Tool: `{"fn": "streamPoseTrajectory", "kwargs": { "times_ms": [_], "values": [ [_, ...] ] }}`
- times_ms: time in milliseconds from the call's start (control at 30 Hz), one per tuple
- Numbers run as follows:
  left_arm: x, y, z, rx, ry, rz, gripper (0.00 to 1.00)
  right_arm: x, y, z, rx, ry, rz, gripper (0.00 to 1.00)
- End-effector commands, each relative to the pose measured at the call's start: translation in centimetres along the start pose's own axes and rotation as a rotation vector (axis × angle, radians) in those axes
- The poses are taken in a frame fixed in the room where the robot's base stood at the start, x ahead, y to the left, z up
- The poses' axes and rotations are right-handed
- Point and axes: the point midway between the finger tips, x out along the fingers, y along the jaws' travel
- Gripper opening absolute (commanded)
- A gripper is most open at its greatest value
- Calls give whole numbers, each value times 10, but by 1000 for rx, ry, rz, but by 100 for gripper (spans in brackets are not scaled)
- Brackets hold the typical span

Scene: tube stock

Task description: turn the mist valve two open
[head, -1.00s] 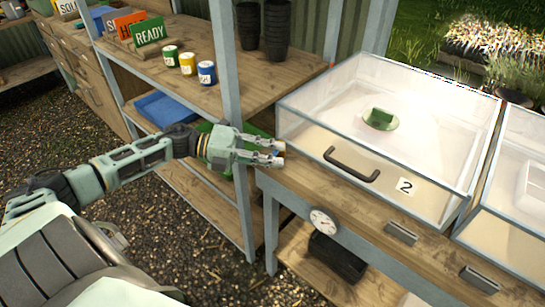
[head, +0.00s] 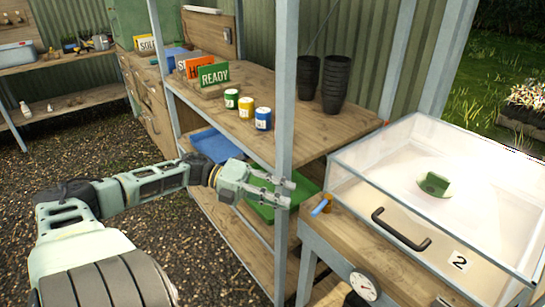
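A small valve with a blue lever (head: 320,208) and a brass-coloured body (head: 328,199) sits on the bench at its left end, beside the clear box marked 2 (head: 460,262). The lever slants towards the front left. I cannot read a label on the valve itself. My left gripper (head: 287,192) is just left of the valve in the picture, in front of the grey shelf post. Its two fingers are apart, pointing right, with nothing between them. A gap shows between the fingertips and the lever. My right gripper is out of view.
The grey shelf post (head: 284,110) stands close behind my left fingers. The clear box has a black handle (head: 400,230). A round gauge (head: 364,287) is on the bench front. Pots, tins and a READY sign (head: 214,76) stand on the left shelf.

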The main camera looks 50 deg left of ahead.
Motion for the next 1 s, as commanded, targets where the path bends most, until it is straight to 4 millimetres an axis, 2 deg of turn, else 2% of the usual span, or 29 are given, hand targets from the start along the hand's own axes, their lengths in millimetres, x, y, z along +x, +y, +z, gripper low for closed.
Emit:
{"fn": "streamPoseTrajectory", "kwargs": {
  "times_ms": [100, 200, 467, 567, 667, 767, 867, 900, 967, 1000],
  "values": [
    [-14, 1, 0, -2, -2, 1, 29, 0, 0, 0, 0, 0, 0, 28],
    [-20, 0, 0, -1, 0, 1, 29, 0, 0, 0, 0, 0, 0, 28],
    [-21, 0, 0, 0, 0, 0, 29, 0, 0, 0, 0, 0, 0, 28],
    [-22, 2, 1, -6, -7, -1, 23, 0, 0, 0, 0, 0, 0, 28],
    [-25, 20, 10, -57, -82, -13, 14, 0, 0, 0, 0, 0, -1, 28],
    [-36, 70, 28, -195, -266, -35, 6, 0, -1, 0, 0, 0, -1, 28],
    [-52, 155, 38, -417, -525, -52, 0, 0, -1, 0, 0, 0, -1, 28],
    [-58, 195, 35, -522, -631, -52, 0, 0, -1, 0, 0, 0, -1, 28],
    [-64, 258, 21, -683, -782, -42, 0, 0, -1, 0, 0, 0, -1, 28],
    [-66, 301, 4, -792, -875, -28, 0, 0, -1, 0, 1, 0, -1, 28]
  ]
}}
